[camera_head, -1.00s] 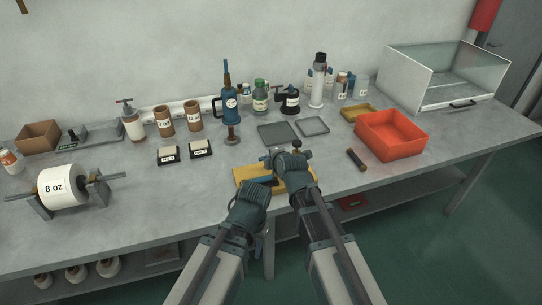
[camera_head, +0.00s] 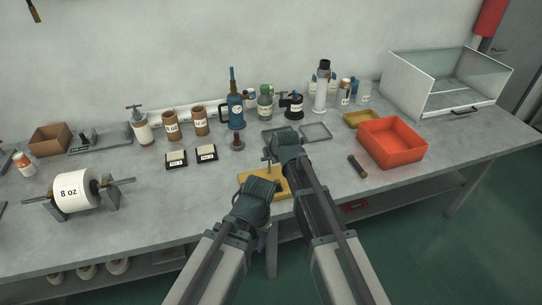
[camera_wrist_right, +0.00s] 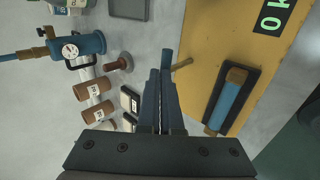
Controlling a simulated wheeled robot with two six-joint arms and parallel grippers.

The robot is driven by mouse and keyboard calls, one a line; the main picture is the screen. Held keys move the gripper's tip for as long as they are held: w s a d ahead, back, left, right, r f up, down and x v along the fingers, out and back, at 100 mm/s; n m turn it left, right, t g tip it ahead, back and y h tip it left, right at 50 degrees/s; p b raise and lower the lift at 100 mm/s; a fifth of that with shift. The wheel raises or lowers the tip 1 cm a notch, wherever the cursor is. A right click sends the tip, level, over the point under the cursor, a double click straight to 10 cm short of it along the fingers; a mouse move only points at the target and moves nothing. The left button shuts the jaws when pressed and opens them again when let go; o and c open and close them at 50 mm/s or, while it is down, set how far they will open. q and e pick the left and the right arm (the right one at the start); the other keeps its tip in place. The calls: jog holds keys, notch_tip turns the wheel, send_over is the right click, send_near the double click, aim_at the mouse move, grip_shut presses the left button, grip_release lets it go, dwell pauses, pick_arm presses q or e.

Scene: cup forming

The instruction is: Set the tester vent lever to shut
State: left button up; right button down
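The tester appears to be the yellow plate (camera_head: 279,187) at the bench's front, partly hidden by my arms. In the right wrist view the yellow plate (camera_wrist_right: 205,30) carries a green "OK" display (camera_wrist_right: 273,15) and a blue cylinder in a dark cradle (camera_wrist_right: 228,100). A short brass lever (camera_wrist_right: 182,64) sticks out at the plate's left edge. My right gripper (camera_wrist_right: 162,75) has its fingers together with nothing visible between them, the tips close beside this lever; contact is unclear. My left gripper is hidden below its wrist in the head view.
A blue gauge pump (camera_head: 236,110), brown cups (camera_head: 171,122) and two small labelled blocks (camera_head: 176,159) stand left of my right arm. Flat grey trays (camera_head: 316,131) lie behind it. An orange bin (camera_head: 392,142) and a dark rod (camera_head: 357,166) are to the right.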

jog(key=shift+r, duration=0.15)
jog(key=shift+r+p, duration=0.65)
jog(key=shift+p, duration=0.15)
jog(key=w+r+p+v, duration=0.1)
jog(key=p+v, duration=1)
jog(key=v, duration=0.3)
jog(key=shift+a+p, duration=0.15)
jog(key=shift+p, duration=0.2)
jog(key=shift+w, duration=0.15)
